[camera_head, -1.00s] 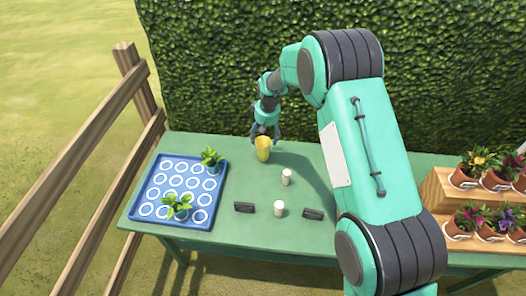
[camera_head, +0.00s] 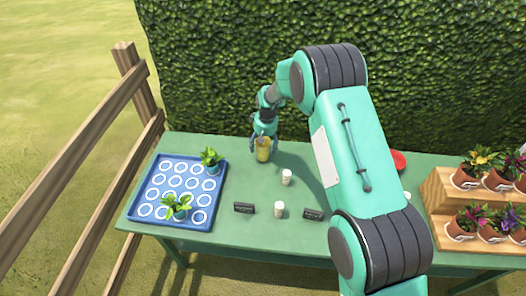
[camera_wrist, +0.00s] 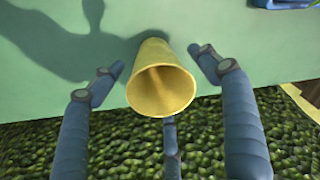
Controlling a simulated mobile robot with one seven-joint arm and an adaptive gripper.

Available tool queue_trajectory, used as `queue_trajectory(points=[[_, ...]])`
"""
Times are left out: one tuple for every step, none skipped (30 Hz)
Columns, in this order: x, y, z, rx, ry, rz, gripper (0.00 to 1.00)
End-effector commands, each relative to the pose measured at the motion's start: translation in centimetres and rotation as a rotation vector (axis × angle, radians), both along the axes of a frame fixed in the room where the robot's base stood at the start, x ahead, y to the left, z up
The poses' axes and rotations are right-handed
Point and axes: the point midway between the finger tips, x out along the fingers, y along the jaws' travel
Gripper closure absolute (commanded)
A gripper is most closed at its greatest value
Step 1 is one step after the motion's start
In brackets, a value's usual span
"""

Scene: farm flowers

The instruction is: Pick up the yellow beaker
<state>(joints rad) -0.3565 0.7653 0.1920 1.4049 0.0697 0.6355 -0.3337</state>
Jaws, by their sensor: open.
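The yellow beaker (camera_head: 263,151) stands at the back of the green table in the head view. In the wrist view the beaker (camera_wrist: 160,84) shows its open mouth toward the camera and looks empty. My gripper (camera_head: 263,143) is right at the beaker, with its fingers around its sides. In the wrist view my gripper (camera_wrist: 160,75) is open, with one finger on the left, one on the right and one below the beaker. Gaps show between the beaker and the left and right fingers. Whether the lower finger touches it cannot be told.
A blue tray (camera_head: 148,211) with ringed spots and two small plants is on the left. Two white cups (camera_head: 286,177) (camera_head: 279,209) and two dark blocks (camera_head: 244,208) (camera_head: 313,214) lie in front. A wooden stand (camera_head: 440,195) with potted flowers is right. A hedge (camera_head: 220,60) rises behind.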

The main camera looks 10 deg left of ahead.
Motion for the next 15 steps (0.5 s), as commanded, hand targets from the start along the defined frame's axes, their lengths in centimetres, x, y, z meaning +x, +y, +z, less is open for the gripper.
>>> queue_trajectory(points=[[0.0, 0.0, -0.6, 0.000, 0.002, 0.000, 0.25], [0.0, 0.1, -0.9, 0.000, 0.002, 0.000, 0.25], [0.0, 0.1, -1.4, 0.000, 0.002, 0.000, 0.25], [0.0, 0.1, -1.8, 0.000, 0.002, 0.000, 0.25], [0.0, 0.2, -2.2, 0.000, 0.002, 0.000, 0.25], [0.0, 0.2, -2.7, 0.000, 0.002, 0.000, 0.25], [0.0, 0.3, -3.0, 0.000, 0.002, 0.000, 0.25], [0.1, 0.3, -3.3, 0.000, 0.002, 0.000, 0.25], [0.2, 0.4, -3.7, 0.000, 0.002, 0.000, 0.25], [0.2, 0.4, -4.0, 0.000, 0.002, 0.000, 0.25], [0.2, 0.4, -4.3, 0.000, 0.002, 0.000, 0.25], [0.3, 0.4, -4.5, 0.000, 0.002, 0.000, 0.25], [0.3, 0.5, -4.6, -0.001, 0.001, 0.000, 0.25], [0.3, 0.5, -4.7, -0.001, 0.001, 0.000, 0.25], [0.3, 0.5, -4.8, 0.000, 0.000, 0.000, 0.25]])
